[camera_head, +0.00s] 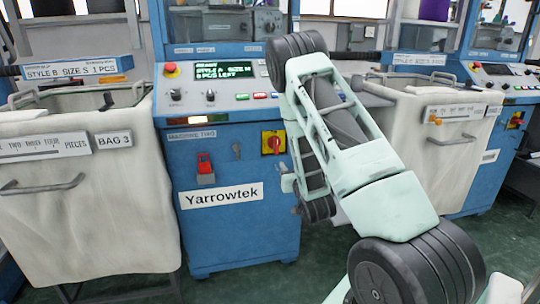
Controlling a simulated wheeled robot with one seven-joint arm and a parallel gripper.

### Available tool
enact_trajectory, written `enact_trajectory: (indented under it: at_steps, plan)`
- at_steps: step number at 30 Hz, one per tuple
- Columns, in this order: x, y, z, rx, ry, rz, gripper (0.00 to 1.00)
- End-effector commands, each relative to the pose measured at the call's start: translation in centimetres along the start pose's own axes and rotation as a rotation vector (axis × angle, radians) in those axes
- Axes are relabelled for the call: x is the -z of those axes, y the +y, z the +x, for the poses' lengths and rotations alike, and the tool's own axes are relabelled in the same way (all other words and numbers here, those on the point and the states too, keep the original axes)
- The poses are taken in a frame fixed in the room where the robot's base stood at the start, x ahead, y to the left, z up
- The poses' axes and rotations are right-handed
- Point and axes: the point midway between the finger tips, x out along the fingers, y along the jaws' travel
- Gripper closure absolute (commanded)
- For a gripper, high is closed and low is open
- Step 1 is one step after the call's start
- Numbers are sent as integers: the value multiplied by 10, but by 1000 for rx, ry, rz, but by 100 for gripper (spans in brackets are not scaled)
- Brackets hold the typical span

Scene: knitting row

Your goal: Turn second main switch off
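The main switch (273,142) is a red rotary knob on a yellow plate, on the blue front of the machine labelled "MACHINE TWO" (192,134). My arm (335,120) rises from the lower right, bends at the top and comes down behind itself, just right of the switch. The switch shows clear of the arm. Its knob looks roughly upright, but it is too small to read any marking. My gripper's fingers do not show; the end of the arm is hidden behind the nearer links.
A red padlock-like piece (205,168) hangs left of the switch. Above are a control panel with a lit display (219,70) and a red stop button (170,70). Cloth bins stand left (90,210) and right (415,150).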

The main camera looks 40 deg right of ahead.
Motion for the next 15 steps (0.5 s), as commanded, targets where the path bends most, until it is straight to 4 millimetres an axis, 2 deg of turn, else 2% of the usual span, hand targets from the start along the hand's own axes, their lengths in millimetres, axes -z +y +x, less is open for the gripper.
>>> enact_trajectory:
  at_steps: [15]
  plan:
    - [1, -1, 102, 2, 2, 0, 63]
